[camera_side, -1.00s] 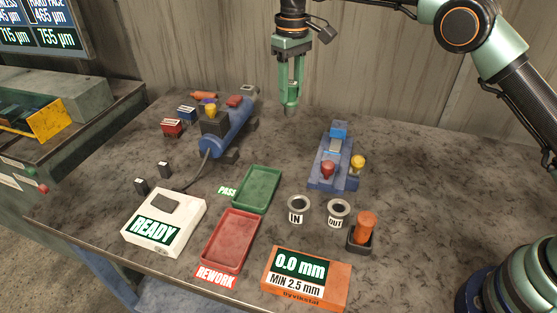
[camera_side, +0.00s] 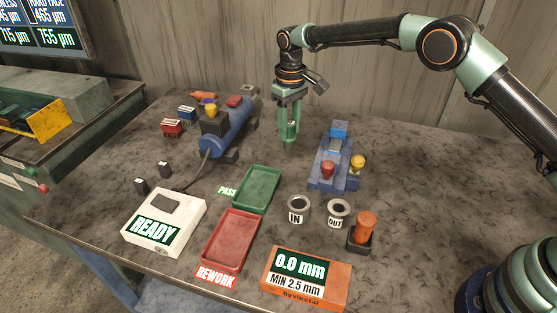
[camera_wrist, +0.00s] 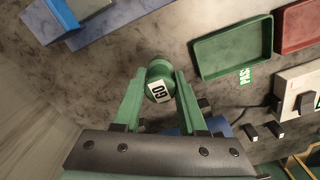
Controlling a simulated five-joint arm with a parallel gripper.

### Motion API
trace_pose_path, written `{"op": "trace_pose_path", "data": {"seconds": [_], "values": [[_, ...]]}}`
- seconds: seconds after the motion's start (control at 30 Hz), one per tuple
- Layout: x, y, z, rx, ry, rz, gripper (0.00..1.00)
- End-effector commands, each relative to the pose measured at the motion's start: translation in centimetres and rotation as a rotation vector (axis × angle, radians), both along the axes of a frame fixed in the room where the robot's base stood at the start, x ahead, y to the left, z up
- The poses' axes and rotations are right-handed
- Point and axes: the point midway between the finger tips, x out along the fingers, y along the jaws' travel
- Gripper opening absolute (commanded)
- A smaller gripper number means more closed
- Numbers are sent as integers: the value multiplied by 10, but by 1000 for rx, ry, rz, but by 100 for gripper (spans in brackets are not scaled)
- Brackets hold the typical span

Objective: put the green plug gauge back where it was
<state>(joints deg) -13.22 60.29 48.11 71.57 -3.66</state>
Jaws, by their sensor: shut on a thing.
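The green plug gauge (camera_wrist: 158,82) is between my gripper's two green fingers in the wrist view, with a white label reading GO. My gripper (camera_side: 288,135) is shut on it and points down above the back middle of the table, between the blue cylinder and the blue fixture. In the side view the gauge blends with the green fingers, so its lower end is hard to make out. The height of its tip above the table is hard to tell.
The blue fixture (camera_side: 325,175) with red and yellow knobs stands to the right. The blue cylinder device (camera_side: 238,125) is on the left. In front are the green tray (camera_side: 257,208), red tray (camera_side: 231,240), IN cup (camera_side: 297,215), OUT cup (camera_side: 338,218) and orange-handled tool (camera_side: 365,226).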

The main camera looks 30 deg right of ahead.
Motion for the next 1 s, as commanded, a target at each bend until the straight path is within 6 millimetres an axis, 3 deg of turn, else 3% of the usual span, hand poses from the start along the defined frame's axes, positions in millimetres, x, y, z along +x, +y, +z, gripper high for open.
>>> {"op": "trace_pose_path", "data": {"seconds": [0.33,0.73,0.77,0.83,1.0], "values": [[0,0,-40,0,0,0,1],[0,0,-45,0,-1,0,1],[0,0,-46,0,-1,0,45],[0,0,-46,0,-1,0,71],[0,0,-46,0,-1,0,71]]}}
